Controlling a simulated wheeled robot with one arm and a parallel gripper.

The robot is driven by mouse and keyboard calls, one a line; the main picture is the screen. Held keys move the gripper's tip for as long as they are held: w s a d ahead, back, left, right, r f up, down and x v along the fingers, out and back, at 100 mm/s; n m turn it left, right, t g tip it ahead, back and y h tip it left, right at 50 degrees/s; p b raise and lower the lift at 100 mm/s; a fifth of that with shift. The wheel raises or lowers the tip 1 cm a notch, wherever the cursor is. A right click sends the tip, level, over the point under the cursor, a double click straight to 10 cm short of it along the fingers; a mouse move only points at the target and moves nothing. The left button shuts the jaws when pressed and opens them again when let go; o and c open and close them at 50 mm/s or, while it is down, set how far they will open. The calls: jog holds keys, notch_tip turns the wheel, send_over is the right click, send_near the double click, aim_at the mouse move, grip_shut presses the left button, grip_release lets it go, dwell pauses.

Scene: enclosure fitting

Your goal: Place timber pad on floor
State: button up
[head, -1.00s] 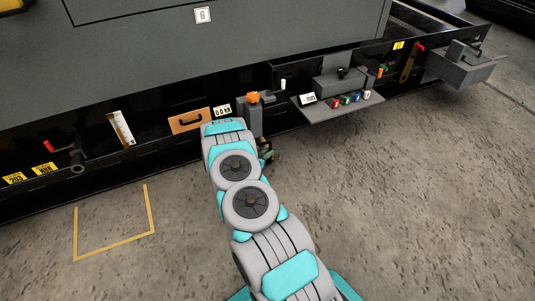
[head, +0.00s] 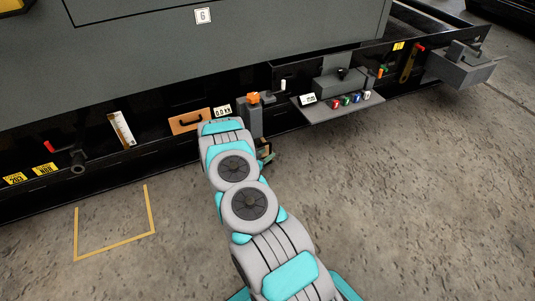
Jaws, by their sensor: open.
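The timber pad (head: 188,121) is a tan wooden board with a dark handle. It sits upright against the dark lower side of the grey enclosure, just left of the top of my arm. My gripper (head: 266,153) shows only in part, low behind my arm and to its right, near the foot of a grey post. It is open, and it is apart from the pad. The floor (head: 200,220) is bare grey concrete. A yellow outline (head: 117,243), open at the top, is marked on it at the left.
The grey enclosure (head: 230,50) spans the back. A grey post with an orange top (head: 253,98) stands right of the pad. A grey shelf with coloured knobs (head: 340,112) juts out at the right. A red-handled fitting (head: 62,150) is at the left. The floor at right is clear.

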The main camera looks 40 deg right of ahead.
jog(key=v, duration=1)
jog(key=w+a+r+n+t+y, duration=0.1)
jog(key=w+a+r+y, duration=0.35)
jog(key=a, duration=0.35)
jog(key=w+a+r+n+t+y, duration=0.25)
jog(key=w+a+r, duration=0.25)
jog(key=a, duration=0.4)
jog(key=s+a+r+n+g+y, duration=0.1)
jog(key=s+a+r+n+y, duration=0.15)
jog(key=a+r, duration=0.4)
jog(key=s+a+r+n+y, duration=0.1)
jog(key=s+a+r+y, duration=0.25)
jog(key=a+r, duration=0.35)
jog(key=s+a+r+n+g+y, duration=0.1)
jog(key=s+a+r+n+g, duration=0.2)
jog(key=s, duration=0.5)
jog(key=s+a+r+n+g+y, duration=0.1)
jog(key=s+a+r+n, duration=0.15)
jog(key=s+r, duration=0.4)
jog(key=s+d+r+g, duration=0.1)
jog(key=s+d, duration=0.1)
jog(key=s, duration=0.7)
jog(key=s+d+r+n+g+h, duration=0.1)
jog(key=s+d+g, duration=0.1)
jog(key=s, duration=0.8)
jog(key=s+d+r+g+h, duration=0.1)
jog(key=s+d+r+g, duration=0.1)
jog(key=s, duration=0.8)
jog(key=shift+d+p, duration=0.35)
jog(key=shift+d, duration=0.25)
